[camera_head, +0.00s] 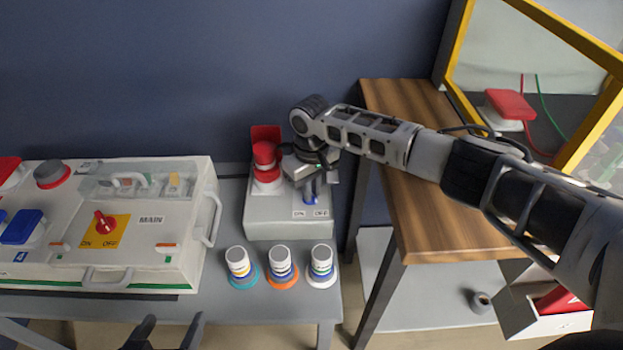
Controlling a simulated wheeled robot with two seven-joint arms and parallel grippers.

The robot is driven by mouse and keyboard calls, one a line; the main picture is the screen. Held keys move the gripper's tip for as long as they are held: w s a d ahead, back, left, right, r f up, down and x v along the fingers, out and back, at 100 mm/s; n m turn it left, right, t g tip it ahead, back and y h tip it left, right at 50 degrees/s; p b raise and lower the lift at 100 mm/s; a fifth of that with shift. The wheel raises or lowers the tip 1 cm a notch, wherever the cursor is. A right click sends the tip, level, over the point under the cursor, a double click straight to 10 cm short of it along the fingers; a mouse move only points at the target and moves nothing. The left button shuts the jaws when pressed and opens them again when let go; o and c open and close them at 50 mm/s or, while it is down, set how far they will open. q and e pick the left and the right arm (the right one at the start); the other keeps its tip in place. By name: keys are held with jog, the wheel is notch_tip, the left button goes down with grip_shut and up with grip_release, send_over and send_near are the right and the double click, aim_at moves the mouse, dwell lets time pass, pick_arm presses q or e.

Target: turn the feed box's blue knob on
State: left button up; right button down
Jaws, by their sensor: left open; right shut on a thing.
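The feed box (275,225) is a small light grey box on the grey table, with a red plug-like part (264,160) standing at its back left. Its blue knob (311,198) shows only in part, near the ON and OFF labels on the right of the top face. My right gripper (312,188) comes down from above and is shut on the blue knob, hiding most of it. The knob's exact angle is hard to tell. My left gripper (165,332) is open and empty at the bottom edge, its fingertips just in view.
The larger MAIN box (185,225), with a red knob on a yellow plate, stands left. Several striped plugs (282,268) stand in front of the feed box. A wooden table (425,215) and a yellow-framed panel (580,30) lie right, under and beside my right arm.

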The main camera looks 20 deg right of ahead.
jog(key=shift+s+a+r+m+p, duration=0.1)
jog(key=shift+r+m+p, duration=0.2)
jog(key=shift+m+p, duration=0.75)
jog(key=m+p, duration=0.2)
jog(key=shift+f+m+p, duration=0.1)
jog(key=shift+m+p, duration=0.15)
jog(key=shift+p, duration=0.15)
jog(key=m+p, duration=0.3)
jog(key=m, duration=0.2)
jog(key=shift+a+f, duration=0.1)
jog(key=shift+a, duration=0.05)
jog(key=m, duration=0.3)
jog(key=shift+p, duration=0.35)
pick_arm(q)
jog(key=shift+s+a+r+g+y, duration=0.15)
jog(key=shift+r+g, duration=0.1)
jog(key=shift+r, duration=0.2)
jog(key=shift+w+a+r+g+y, duration=0.1)
jog(key=shift+r+g+y, duration=0.1)
jog(key=shift+r, duration=0.2)
jog(key=shift+s+a+r+g+y, duration=0.15)
jog(key=shift+r+g, duration=0.1)
jog(key=shift+r, duration=0.2)
pick_arm(e)
jog(key=shift+w+f+m, duration=0.1)
jog(key=shift+w+m, duration=0.05)
jog(key=shift+m, duration=0.65)
jog(key=shift+w+m, duration=0.1)
jog(key=shift+m, duration=0.7)
